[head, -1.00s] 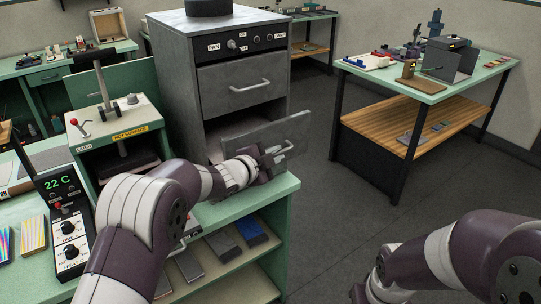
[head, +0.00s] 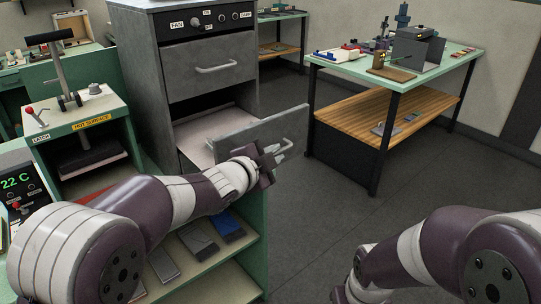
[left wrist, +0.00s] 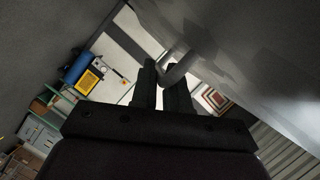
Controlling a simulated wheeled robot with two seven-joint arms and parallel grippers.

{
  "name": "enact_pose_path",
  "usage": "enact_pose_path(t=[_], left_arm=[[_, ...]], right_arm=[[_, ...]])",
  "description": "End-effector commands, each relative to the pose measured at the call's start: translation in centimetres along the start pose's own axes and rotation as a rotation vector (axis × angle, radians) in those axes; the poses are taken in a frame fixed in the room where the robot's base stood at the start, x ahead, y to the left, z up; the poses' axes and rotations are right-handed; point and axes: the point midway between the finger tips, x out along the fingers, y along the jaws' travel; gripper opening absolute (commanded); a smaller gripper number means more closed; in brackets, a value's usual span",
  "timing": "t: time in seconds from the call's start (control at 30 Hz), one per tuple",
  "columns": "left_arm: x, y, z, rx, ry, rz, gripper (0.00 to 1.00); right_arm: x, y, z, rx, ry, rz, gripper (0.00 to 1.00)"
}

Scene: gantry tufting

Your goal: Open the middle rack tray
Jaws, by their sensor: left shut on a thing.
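The grey metal cabinet (head: 166,88) stands at the middle left of the head view. Its upper tray front (head: 210,66) is shut flush. Below it, a second tray front (head: 240,133) stands well out from the cabinet, with a pale interior (head: 205,128) showing behind it. My left gripper (head: 276,157) is shut on this front's bar handle (head: 286,147). In the left wrist view the fingers (left wrist: 162,85) close around the curved handle (left wrist: 182,68), beside the grey front (left wrist: 215,60). My right arm shows at the lower right; its gripper is out of frame.
A press (head: 85,125) marked hot surface stands left of the cabinet. A green-topped table (head: 440,68) is at the right. The dark floor (head: 310,220) between is clear.

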Motion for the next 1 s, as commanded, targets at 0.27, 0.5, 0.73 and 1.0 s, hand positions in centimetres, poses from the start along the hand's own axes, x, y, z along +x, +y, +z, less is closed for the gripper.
enact_pose_path(t=[0.27,0.5,0.73,1.0], left_arm=[[0.0,0.1,0.1,0.000,-0.001,0.001,0.36],[-0.1,0.0,0.1,0.000,0.000,0.000,0.36],[-3.4,0.0,0.1,0.001,-0.001,-0.002,0.36],[-9.9,-0.1,0.1,0.000,-0.003,-0.001,0.36]], right_arm=[[0.0,0.0,0.0,0.000,0.000,0.000,0.43],[0.0,0.0,0.0,0.000,0.000,0.000,0.43],[0.4,0.0,0.1,0.000,0.000,0.000,0.43],[0.4,0.0,0.0,0.000,0.000,0.000,0.43]])
